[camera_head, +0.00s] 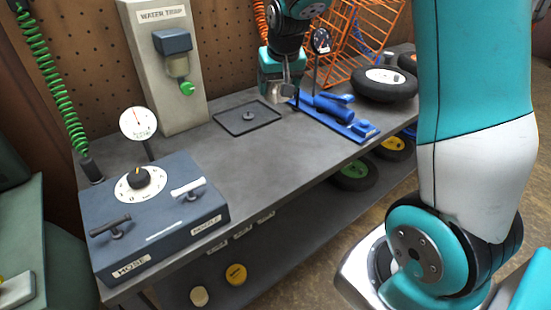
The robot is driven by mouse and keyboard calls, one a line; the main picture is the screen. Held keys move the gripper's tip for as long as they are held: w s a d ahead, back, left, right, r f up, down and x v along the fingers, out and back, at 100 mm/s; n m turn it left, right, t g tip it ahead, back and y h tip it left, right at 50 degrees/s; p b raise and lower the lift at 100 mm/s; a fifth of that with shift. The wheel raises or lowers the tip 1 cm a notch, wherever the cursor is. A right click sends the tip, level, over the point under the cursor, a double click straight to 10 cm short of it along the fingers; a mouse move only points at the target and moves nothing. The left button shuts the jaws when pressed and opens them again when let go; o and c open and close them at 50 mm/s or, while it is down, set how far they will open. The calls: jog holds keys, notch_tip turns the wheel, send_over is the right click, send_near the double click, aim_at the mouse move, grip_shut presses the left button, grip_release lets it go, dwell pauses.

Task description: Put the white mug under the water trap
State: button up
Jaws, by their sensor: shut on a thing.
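The water trap (176,62) is mounted on a grey upright panel at the back left of the bench. It has a dark blue head, a clear bowl and a green knob at its bottom. My gripper (279,91) is low over the back of the bench, right of the water trap and of a black square tray (226,123). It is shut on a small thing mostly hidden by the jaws. I cannot make out whether this is the white mug. No white mug shows clearly elsewhere.
A blue control box (155,225) with a dial and handles stands at the front left, beside a round gauge (138,123). A blue tool stand (335,116), black wheels (385,85) and an orange wire rack (362,40) are at the right. The bench middle is clear.

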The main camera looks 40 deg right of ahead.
notch_tip(320, 180, down, 19)
jog(key=shift+d+f, duration=0.1)
jog(key=shift+f, duration=0.1)
dwell(0.3)
jog(key=shift+f, duration=0.15)
jog(key=o, duration=0.9)
jog(key=shift+o, duration=0.2)
